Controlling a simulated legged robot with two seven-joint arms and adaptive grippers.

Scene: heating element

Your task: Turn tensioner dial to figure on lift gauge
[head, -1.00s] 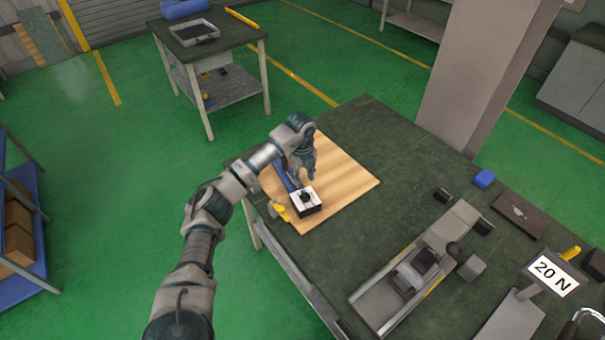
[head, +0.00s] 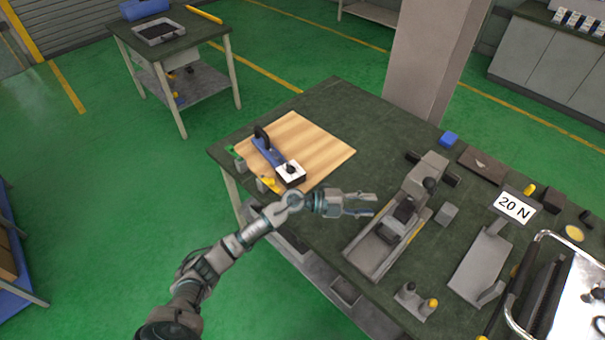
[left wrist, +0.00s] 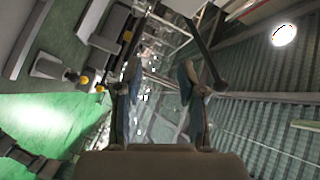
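The lift gauge sign (head: 514,207) reads "20 N" and stands on a grey stand at the right of the table. A white-faced block with a black dial (head: 290,172), which looks like the tensioner, sits at the end of a blue bar (head: 268,152) on a wooden board. My left gripper (head: 371,204) is over the table, right of the board and left of a grey vise-like fixture. Its fingers are apart with nothing between them; the left wrist view also shows the parted fingers (left wrist: 160,85). The dial's markings are too small to read. My right gripper is not in view.
The wooden board (head: 325,150) lies at the table's far left. The grey fixture (head: 372,250) stands beside my gripper. A metal tray (head: 545,250) is at the right edge. Small blocks and knobs are scattered around.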

